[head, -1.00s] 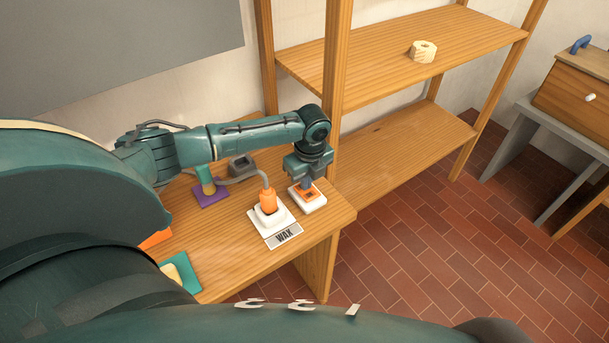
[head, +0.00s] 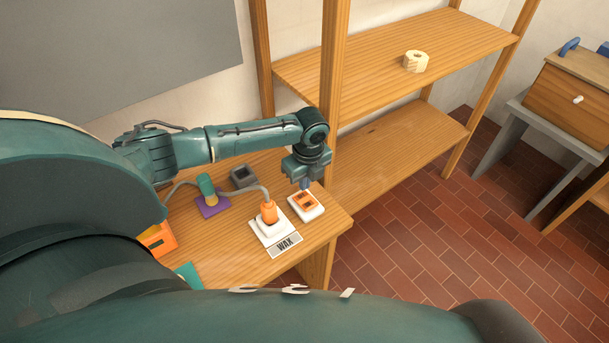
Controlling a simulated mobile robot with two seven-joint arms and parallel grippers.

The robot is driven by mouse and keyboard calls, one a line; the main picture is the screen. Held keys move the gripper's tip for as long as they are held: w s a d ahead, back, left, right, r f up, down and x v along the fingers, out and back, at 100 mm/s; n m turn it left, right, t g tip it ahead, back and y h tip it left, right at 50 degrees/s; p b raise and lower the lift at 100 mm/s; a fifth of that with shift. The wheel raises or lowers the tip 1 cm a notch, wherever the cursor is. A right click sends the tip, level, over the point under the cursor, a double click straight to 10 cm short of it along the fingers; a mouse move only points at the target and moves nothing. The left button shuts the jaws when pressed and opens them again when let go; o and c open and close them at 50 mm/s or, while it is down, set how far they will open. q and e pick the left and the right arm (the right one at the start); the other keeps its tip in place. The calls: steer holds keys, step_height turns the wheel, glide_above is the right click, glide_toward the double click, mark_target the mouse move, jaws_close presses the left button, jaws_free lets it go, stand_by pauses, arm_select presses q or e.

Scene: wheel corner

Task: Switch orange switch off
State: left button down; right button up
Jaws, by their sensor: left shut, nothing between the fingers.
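The orange switch (head: 306,202) sits on a white base near the right end of the wooden table. Its orange face shows dark marks, too small to tell its position. My left gripper (head: 304,184) points down just behind and above the switch, at its far edge. Its fingers are shut with nothing seen between them. I cannot tell whether the fingertips touch the switch. My right gripper is not in view.
An orange plug (head: 269,212) with a grey cable stands in a white socket beside the switch, by a WAX label (head: 285,246). A purple-based tool (head: 211,204) and a grey block (head: 243,177) lie left. A wooden shelf (head: 400,145) stands right.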

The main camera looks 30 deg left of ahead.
mark_target(302, 195)
arm_select(q)
step_height(302, 195, up, 10)
steer(key=a+b, duration=0.1)
steer(key=shift+w+a, duration=0.15)
steer(key=shift+w, duration=0.15)
steer(key=shift+f, duration=0.15)
steer(key=s+d+f+n+t+h, duration=0.3)
steer(key=s+d+f+n, duration=0.2)
steer(key=d+f, duration=0.3)
steer(key=s+d+f+n+t+h, duration=0.25)
steer(key=s+d+f+n, duration=0.2)
steer(key=d, duration=0.65)
steer(key=s+a+n+t+y, duration=0.1)
steer(key=s+a+n+t, duration=0.2)
steer(key=s+n, duration=0.7)
steer(key=shift+a+f+t, duration=0.15)
steer(key=shift+a+t, duration=0.25)
steer(key=shift+t, duration=0.35)
